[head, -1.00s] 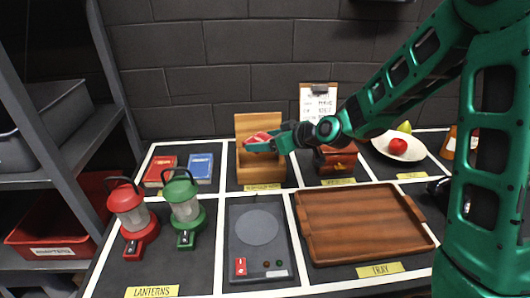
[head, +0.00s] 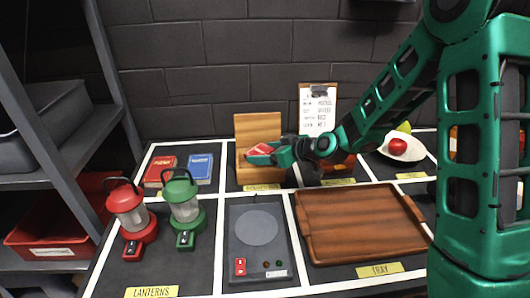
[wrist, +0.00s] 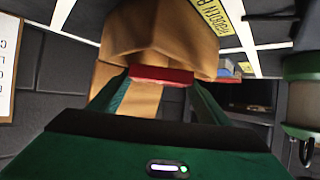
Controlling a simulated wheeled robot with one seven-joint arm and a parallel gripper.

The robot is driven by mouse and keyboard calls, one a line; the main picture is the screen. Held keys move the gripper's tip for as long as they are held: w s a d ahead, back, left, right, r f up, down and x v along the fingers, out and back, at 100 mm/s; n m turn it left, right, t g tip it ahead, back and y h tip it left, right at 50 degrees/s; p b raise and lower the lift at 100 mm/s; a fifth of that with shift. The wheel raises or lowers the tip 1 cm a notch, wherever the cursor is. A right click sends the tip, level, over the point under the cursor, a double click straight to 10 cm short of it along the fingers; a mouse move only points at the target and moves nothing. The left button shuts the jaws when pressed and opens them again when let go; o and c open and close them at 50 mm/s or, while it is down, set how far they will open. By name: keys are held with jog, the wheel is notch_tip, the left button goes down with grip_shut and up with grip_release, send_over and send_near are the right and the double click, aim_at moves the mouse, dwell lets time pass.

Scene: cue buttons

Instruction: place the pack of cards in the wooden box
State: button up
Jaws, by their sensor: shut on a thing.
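The wooden box (head: 256,176) stands at the back of the table with its lid raised behind it. In the wrist view its wood (wrist: 160,30) fills the top middle. My gripper (head: 274,154) is shut on a red pack of cards (head: 260,150). The pack is at the box's opening, in front of the raised lid. The pack also shows between the fingers in the wrist view (wrist: 162,75). The gripper and pack hide much of the box's inside, so I cannot tell whether the pack touches the box.
A red lantern (head: 129,215) and a green lantern (head: 184,208) stand at the front left. A wooden tray (head: 360,222) lies at the front right. A clipboard (head: 318,107) stands behind.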

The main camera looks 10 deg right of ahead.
jog(key=o, duration=1.2)
jog(key=shift+f, duration=0.1)
jog(key=shift+d+r, duration=0.1)
jog(key=shift+r, duration=0.35)
jog(key=v, duration=1.2)
jog(key=shift+f, duration=0.1)
